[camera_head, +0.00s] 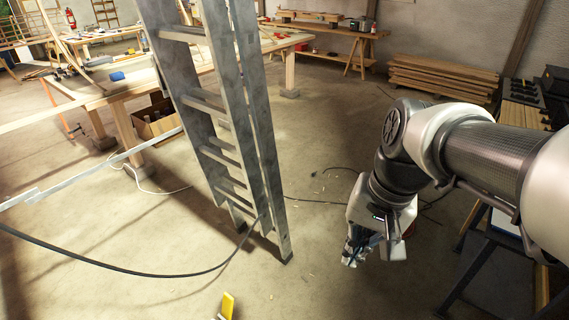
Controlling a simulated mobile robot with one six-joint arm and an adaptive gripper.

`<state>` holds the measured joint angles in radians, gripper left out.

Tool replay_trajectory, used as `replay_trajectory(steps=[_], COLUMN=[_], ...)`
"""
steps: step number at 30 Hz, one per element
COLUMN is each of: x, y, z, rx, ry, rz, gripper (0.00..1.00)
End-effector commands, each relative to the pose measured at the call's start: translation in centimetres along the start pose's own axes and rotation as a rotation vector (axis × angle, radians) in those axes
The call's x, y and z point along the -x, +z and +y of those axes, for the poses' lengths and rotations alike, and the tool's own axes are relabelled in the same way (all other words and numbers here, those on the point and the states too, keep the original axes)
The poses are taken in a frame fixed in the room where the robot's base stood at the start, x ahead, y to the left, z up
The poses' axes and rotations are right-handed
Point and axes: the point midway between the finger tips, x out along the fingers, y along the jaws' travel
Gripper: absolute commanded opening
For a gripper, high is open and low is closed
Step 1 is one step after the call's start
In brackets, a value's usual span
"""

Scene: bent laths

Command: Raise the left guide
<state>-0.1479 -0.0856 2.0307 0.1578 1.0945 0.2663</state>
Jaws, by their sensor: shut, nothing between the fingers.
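My gripper (352,256) hangs low at the right of centre, above the concrete floor, pointing down. Its fingers are small in this view and look shut, with nothing held. I cannot make out for sure any part that is the left guide. A pale metal rail (100,176) with a stepped end runs along the left side, well apart from my gripper. A pale straight strip (50,120) lies above it, cut off by the left edge.
A grey metal ladder (205,104) stands tilted left of my gripper. A dark cable (140,272) loops past its foot. A yellow object (227,306) is at the bottom edge. Wooden workbenches (130,93) stand behind. Stacked boards (440,78) lie at the back right. Floor around my gripper is mostly clear.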

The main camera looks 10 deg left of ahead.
Motion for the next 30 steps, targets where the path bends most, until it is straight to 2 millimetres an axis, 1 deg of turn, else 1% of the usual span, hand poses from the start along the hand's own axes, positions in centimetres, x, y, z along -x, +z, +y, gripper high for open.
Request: replay_trajectory(steps=[1,3,5,8,9,11,13,18,21,24,27,30], x=[-0.5,-1.4,-2.5,-4.7,-5.7,-7.4,-9.4,-14.9,-17.6,-19.5,-20.6,-21.3], y=[-1.2,-2.6,-3.7,-5.1,-5.6,-6.2,-6.7,-6.7,-6.3,-5.8,-5.5,-5.2], z=[-1.5,-3.4,-5.0,-7.6,-8.7,-10.2,-11.9,-15.6,-17.0,-17.8,-18.3,-18.4], rx=[-0.018,-0.049,-0.075,-0.119,-0.136,-0.162,-0.193,-0.263,-0.295,-0.318,-0.330,-0.334], ry=[-0.002,-0.006,-0.007,-0.004,-0.002,0.005,0.014,0.047,0.067,0.081,0.090,0.093], rz=[-0.043,-0.093,-0.139,-0.213,-0.242,-0.287,-0.338,-0.453,-0.505,-0.540,-0.558,-0.565], gripper=[0.00,0.00,0.00,0.00,0.00,0.00,0.00,0.00,0.00,0.00,0.00,0.00])
